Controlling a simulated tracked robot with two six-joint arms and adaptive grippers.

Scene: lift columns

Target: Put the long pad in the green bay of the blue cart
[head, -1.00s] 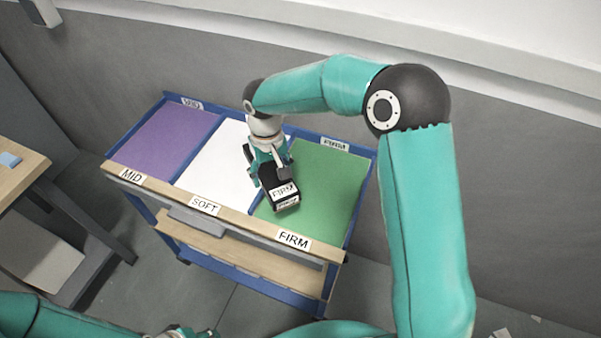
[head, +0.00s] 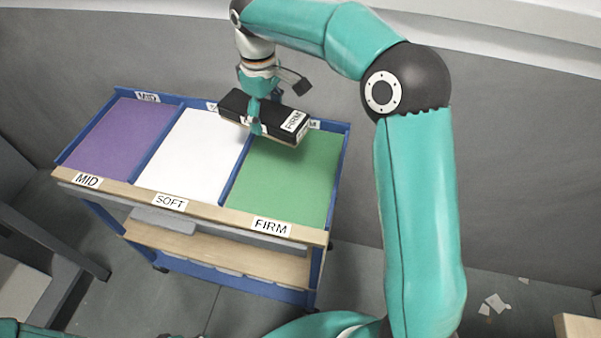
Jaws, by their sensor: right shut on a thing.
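The long pad (head: 232,102) is a black block with a pale underside and a FIRM label near its right end. My right gripper (head: 256,126) is shut across its middle, fingers pointing down. The pad lies crosswise over the back of the blue cart (head: 341,160), overlapping the white bay, the divider and the green bay in the picture; it appears held above the surface. The green bay (head: 285,182) is on the right, is marked FIRM at the front, and its visible floor is bare. My left gripper is not visible; only a bit of that arm shows at bottom left.
The white SOFT bay (head: 190,160) and purple MID bay (head: 122,140) look empty. Low blue dividers separate the bays, and a wooden front rail (head: 125,195) carries labels. A grey wall stands close behind the cart. Paper scraps (head: 495,303) lie on the floor at right.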

